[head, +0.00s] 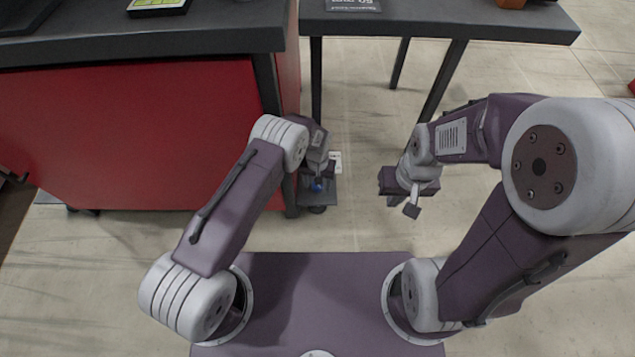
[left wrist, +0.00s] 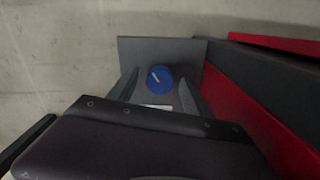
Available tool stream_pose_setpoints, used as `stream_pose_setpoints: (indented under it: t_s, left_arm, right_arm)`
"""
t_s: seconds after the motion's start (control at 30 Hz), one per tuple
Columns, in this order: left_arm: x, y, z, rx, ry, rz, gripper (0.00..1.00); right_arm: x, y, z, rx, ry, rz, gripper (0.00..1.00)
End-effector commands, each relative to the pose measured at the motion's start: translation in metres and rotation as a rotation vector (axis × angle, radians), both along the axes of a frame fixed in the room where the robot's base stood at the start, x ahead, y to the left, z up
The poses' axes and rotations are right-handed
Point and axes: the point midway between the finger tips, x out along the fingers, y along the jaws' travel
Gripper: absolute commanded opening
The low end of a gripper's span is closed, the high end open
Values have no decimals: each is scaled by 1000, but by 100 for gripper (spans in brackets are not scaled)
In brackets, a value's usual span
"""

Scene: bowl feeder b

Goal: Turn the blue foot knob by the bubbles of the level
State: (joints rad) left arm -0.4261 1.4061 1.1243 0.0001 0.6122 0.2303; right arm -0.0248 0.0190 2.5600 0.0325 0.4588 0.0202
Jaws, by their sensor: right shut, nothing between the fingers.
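The blue foot knob (head: 319,186) sits low, on a grey plate by the leg of the red-fronted bench. In the left wrist view the round knob (left wrist: 161,76) has a white line on its top, tilted up to the left. My left gripper (head: 317,175) points down over the knob. In the left wrist view its two dark fingers (left wrist: 158,92) stand apart, one on each side of the knob; I cannot tell if they touch it. My right gripper (head: 403,205) is shut and empty, off to the right. I cannot make out the level's bubbles.
The red bench front (head: 130,135) stands close beside my left gripper. A grey table (head: 440,24) on dark legs is behind. A small white label (head: 336,162) lies near the knob. The floor (head: 360,225) between my arms is clear.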

Motion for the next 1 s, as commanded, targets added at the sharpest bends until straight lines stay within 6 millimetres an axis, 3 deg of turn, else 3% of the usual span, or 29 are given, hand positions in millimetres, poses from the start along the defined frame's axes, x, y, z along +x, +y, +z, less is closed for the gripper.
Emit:
stream_pose_setpoints:
  t_s: [0.3,0.47,0.7,0.8,1.0]
  left_arm:
    - [0,0,5,0,-1,0,58]
    - [1,0,30,0,-2,0,58]
    - [0,0,84,0,-2,0,58]
    - [0,0,93,0,-1,0,58]
    - [0,0,90,0,0,0,58]
  right_arm:
    - [0,0,4,0,0,0,0]
    - [0,0,22,0,0,0,0]
    - [0,0,58,0,0,0,0]
    - [0,0,62,0,0,0,0]
    - [0,0,60,0,0,0,0]
